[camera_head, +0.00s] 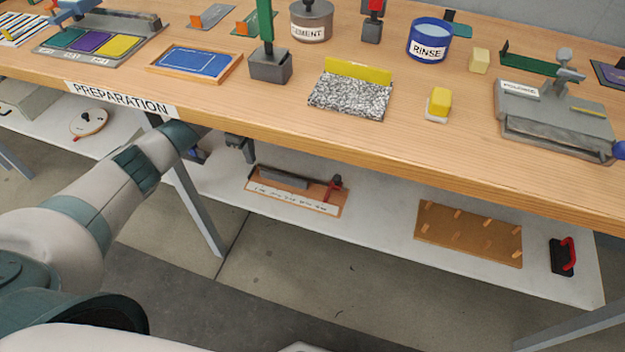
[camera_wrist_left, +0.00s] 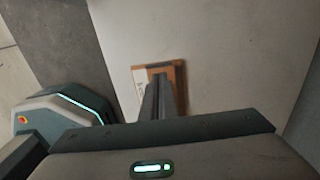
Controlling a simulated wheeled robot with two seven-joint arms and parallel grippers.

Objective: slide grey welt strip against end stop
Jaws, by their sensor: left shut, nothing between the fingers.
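A wooden board (camera_head: 300,203) with a white label lies on the lower shelf under the bench. A long grey strip (camera_head: 283,177) lies on its left and middle part. A dark red upright piece (camera_head: 333,188) stands at its right end; whether it is the end stop I cannot tell. My left gripper (camera_head: 247,154) is below the table edge, beside the strip's left end. In the left wrist view its shut, empty fingers (camera_wrist_left: 160,92) point at the wooden board (camera_wrist_left: 139,75) and hide much of it. Contact with the strip cannot be told. My right gripper is out of view.
The bench top (camera_head: 200,98) overhangs the white shelf (camera_head: 380,238). A brown pegged board (camera_head: 468,235) and a black block with a red handle (camera_head: 562,257) lie farther right. The shelf between is clear. A grey table leg (camera_head: 200,212) stands left of the board.

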